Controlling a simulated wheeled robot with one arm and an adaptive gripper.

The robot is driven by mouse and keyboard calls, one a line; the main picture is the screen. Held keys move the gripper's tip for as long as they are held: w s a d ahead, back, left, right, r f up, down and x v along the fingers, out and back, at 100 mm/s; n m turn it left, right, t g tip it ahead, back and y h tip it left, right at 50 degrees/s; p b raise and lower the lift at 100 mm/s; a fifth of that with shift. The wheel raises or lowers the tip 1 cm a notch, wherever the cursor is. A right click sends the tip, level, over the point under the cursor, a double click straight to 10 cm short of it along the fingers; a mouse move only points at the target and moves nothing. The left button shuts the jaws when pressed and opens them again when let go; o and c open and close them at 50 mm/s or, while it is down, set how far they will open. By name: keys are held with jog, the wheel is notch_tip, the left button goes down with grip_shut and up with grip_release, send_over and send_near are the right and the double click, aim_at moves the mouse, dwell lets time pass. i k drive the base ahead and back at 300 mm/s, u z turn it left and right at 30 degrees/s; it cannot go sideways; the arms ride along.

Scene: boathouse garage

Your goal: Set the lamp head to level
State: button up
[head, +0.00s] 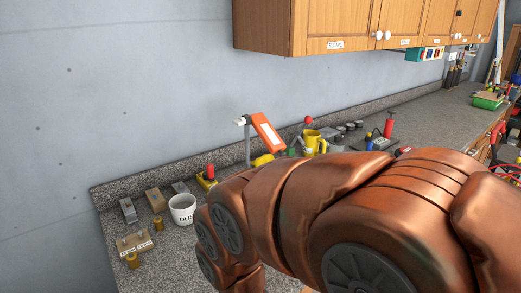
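The lamp stands on the grey counter, left of the middle in the head view. Its head (268,133) is an orange-red rectangular panel with a pale face. The head is clearly tilted, its upper end to the left and its lower end to the right. A grey post (248,150) holds it, with a white knob-like part (240,121) at the top left. The foot of the post is hidden behind my copper arm. My gripper is not visible; only arm links show, filling the lower right and covering part of the counter.
A white mug (182,209), a wooden block with brass parts (134,243) and small blocks stand at the counter's left end. A yellow mug (313,143) and a red bottle (388,128) stand right of the lamp. Wooden cabinets (345,22) hang above. The grey wall is bare at left.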

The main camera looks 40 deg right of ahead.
aim_at(266, 132)
jog(key=u, duration=1.45)
jog(key=k, duration=0.7)
jog(key=z, duration=0.9)
